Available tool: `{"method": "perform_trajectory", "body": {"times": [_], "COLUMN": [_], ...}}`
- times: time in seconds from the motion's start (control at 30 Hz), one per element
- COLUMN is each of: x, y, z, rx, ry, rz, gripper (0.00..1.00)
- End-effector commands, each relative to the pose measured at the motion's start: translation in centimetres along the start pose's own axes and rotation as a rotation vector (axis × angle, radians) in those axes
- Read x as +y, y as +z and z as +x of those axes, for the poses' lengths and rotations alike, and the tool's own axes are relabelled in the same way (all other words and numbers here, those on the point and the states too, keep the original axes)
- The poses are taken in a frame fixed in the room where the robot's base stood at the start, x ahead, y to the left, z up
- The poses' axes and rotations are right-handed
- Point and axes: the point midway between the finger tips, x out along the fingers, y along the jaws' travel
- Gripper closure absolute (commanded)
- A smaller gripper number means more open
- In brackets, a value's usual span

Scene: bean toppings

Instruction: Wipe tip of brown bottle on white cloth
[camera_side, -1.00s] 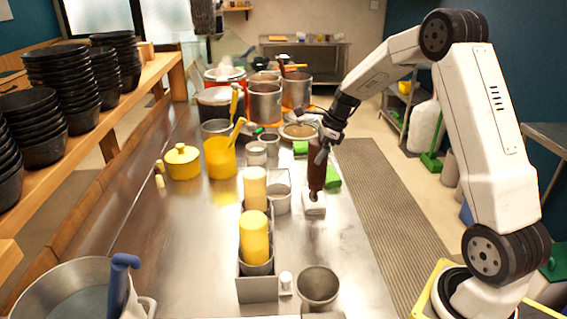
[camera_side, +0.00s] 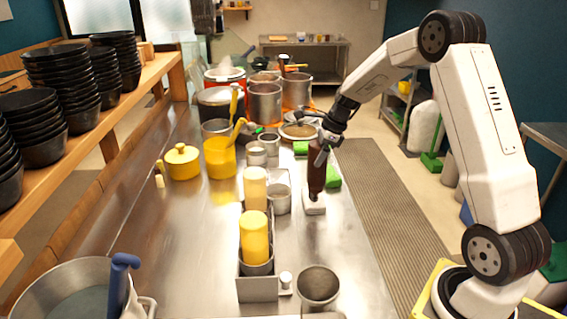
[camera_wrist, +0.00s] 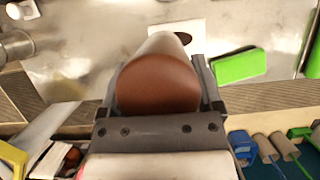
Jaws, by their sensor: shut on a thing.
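The brown bottle (camera_side: 317,178) is held in my gripper (camera_side: 324,150), tip down, just above or touching the white cloth (camera_side: 314,208). I cannot tell whether the tip touches it. In the wrist view my gripper (camera_wrist: 160,100) is shut on the brown bottle (camera_wrist: 158,88), one finger on each side. The white cloth (camera_wrist: 190,32) shows beyond the bottle, with a dark spot on it. The bottle hides part of the cloth and its own tip.
A green sponge (camera_side: 333,177) lies just behind the cloth. Left of the cloth is a metal holder (camera_side: 257,290) with yellow bottles (camera_side: 254,232). A metal cup (camera_side: 318,288) stands in front. The steel counter right of the cloth is clear.

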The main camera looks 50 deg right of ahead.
Motion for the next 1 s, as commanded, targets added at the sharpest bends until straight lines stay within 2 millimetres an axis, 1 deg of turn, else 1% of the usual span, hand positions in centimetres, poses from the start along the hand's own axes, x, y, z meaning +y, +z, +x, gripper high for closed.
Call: {"method": "perform_trajectory", "body": {"times": [1.0], "x": [-0.01], "y": [-0.23], "z": [0.57], "rx": [0.0], "ry": [-0.001], "rz": [0.0], "gripper": [0.47]}}
